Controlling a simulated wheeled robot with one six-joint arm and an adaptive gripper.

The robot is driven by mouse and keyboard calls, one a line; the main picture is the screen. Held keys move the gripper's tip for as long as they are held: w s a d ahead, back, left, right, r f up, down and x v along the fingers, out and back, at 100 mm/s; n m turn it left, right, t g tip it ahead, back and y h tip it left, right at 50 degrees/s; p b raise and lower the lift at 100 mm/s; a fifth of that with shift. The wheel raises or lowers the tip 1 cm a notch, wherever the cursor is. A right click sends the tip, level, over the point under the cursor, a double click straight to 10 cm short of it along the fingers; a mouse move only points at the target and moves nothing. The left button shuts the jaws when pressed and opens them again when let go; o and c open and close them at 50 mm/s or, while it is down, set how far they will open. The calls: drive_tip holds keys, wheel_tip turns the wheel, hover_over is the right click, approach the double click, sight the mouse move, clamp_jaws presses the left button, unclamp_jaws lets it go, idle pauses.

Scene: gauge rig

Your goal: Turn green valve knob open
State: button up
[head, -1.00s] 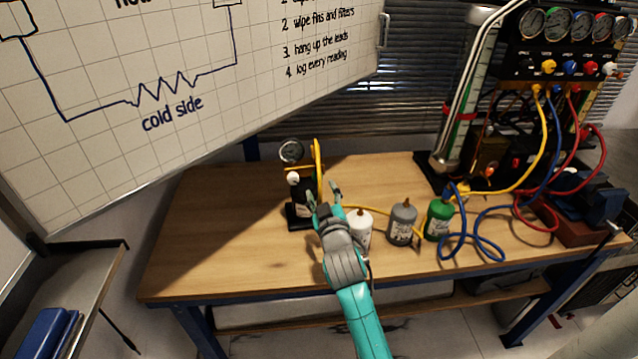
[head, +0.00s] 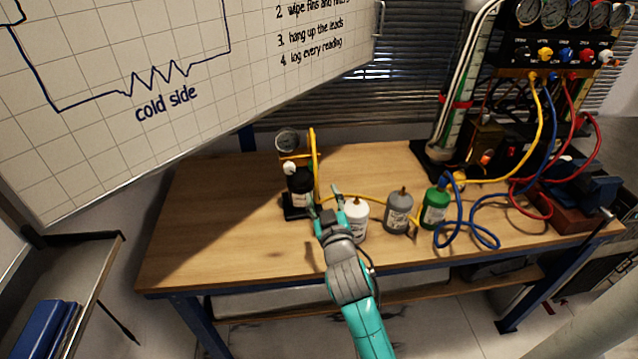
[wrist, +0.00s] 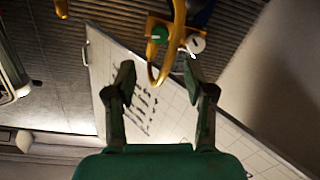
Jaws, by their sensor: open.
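The green valve knob (wrist: 158,35) shows in the wrist view on a yellow fitting, beyond and between my fingertips. A white knob (wrist: 196,43) sits to its right, and a yellow hose loop (wrist: 178,50) hangs between them.
White (head: 355,222), grey (head: 398,214) and green (head: 434,210) bottles stand to the right of my gripper. Blue and red hoses run across the right of the workbench (head: 215,235). A whiteboard (head: 110,90) overhangs the back left. The bench's left side is clear.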

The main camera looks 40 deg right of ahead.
sight(314, 168)
drive_tip(key=w+d+m, duration=0.2)
drive_tip(key=w, duration=0.1)
drive_tip(key=w+d+m, duration=0.1)
drive_tip(key=w+d, duration=0.1)
drive_tip(key=w, duration=0.2)
drive_tip(key=w+d+m, duration=0.2)
drive_tip(key=w, duration=0.1)
drive_tip(key=shift+w+r+m, duration=0.1)
drive_tip(key=shift+w+m, duration=0.05)
drive_tip(key=shift+m, duration=0.15)
clamp_jaws()
idle(0.3)
